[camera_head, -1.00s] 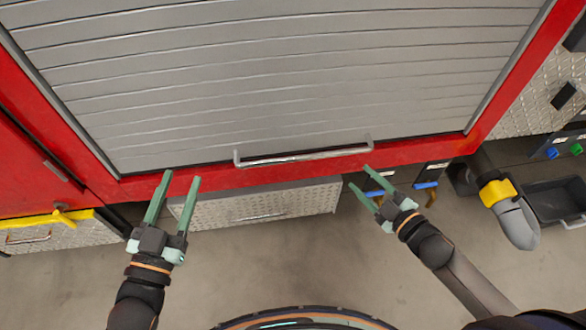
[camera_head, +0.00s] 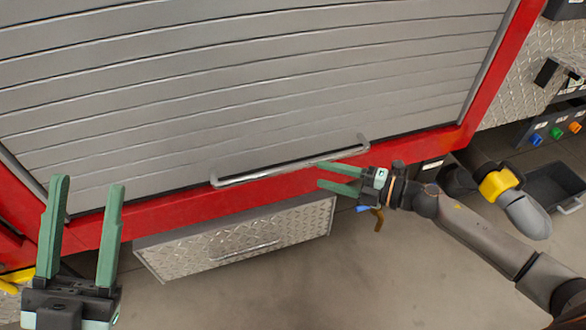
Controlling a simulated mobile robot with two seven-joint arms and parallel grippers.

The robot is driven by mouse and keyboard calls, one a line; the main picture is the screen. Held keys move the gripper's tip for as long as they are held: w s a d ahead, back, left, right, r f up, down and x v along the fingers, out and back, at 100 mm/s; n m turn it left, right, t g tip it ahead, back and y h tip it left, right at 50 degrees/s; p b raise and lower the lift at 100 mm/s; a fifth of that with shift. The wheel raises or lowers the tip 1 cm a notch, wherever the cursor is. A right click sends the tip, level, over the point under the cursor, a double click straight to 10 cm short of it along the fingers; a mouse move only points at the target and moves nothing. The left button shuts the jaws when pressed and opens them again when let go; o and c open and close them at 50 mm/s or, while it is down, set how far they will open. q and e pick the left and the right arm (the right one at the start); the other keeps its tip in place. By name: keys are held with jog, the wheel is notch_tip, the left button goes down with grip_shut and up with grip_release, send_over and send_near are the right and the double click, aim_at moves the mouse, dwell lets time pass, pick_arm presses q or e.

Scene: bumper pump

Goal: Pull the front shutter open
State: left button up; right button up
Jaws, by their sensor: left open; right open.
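The front shutter (camera_head: 250,90) is a grey slatted roller panel in a red frame, and it is down. Its metal bar handle (camera_head: 275,172) runs along the bottom edge. My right gripper (camera_head: 320,175) is open, with its green fingers pointing left at the right end of the handle.
A diamond-plate drawer (camera_head: 240,240) sits below the red frame (camera_head: 165,207). To the right are a grey nozzle with a yellow band (camera_head: 500,183), a dark bin (camera_head: 553,187) and a panel of coloured knobs (camera_head: 556,132). The floor (camera_head: 250,295) in front is clear.

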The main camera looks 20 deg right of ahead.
aim_at(298, 168)
jog(key=b+x, duration=0.1)
jog(key=x, duration=0.8)
grip_shut()
dwell(1.3)
